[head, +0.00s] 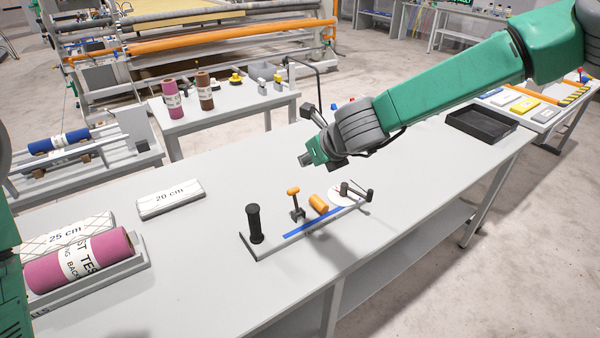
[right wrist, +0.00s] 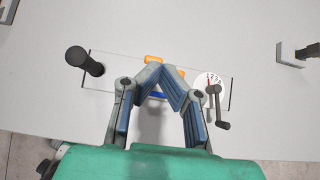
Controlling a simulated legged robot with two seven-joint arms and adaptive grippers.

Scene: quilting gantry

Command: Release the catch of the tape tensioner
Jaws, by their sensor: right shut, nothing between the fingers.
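The tape tensioner (head: 275,242) lies on the grey table, a long narrow base with a blue strip along it. A black upright grip (head: 254,223) stands at its left end. An orange T-shaped handle on a dark stem (head: 294,192), an orange cylinder (head: 319,204) and a white dial with a crank (head: 368,190) sit further along. Which part is the catch is not certain. My right gripper (head: 305,160) is shut and empty above the tensioner. In the right wrist view its fingers (right wrist: 162,70) meet over the middle, partly hiding the orange parts (right wrist: 152,59).
A pink roll (head: 75,262) in a tray and a white 20 cm block (head: 170,199) lie at the left. A black tray (head: 480,126) sits at the far right. The table between the block and the tensioner is clear.

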